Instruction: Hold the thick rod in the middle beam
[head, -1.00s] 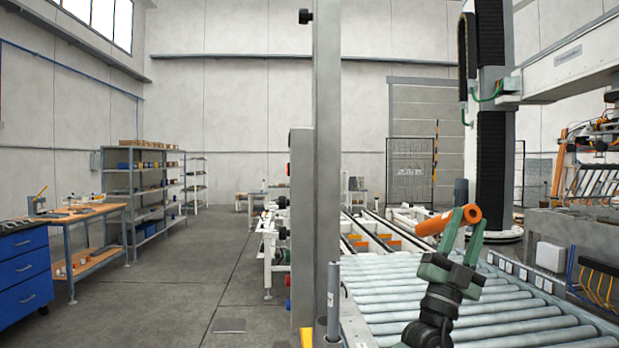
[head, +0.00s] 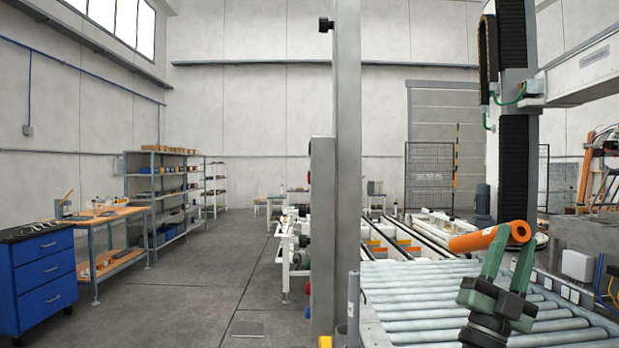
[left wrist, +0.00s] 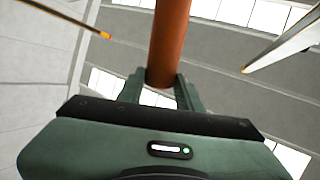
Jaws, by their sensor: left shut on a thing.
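The thick rod (head: 473,241) is orange, with a round open end at the right. It lies nearly level above the roller conveyor in the head view. My left gripper (head: 510,242) is shut on it near its right end, with the fingers pointing up. In the left wrist view the rod (left wrist: 170,40) stands between the green fingers (left wrist: 160,92) and runs out past the top edge. I cannot make out the middle beam itself. My right gripper is not in view.
A tall grey post (head: 348,150) with a small black device stands left of the conveyor (head: 450,300). A dark column (head: 515,150) rises behind the rod. A blue drawer cabinet (head: 45,280), a workbench and shelves stand at left.

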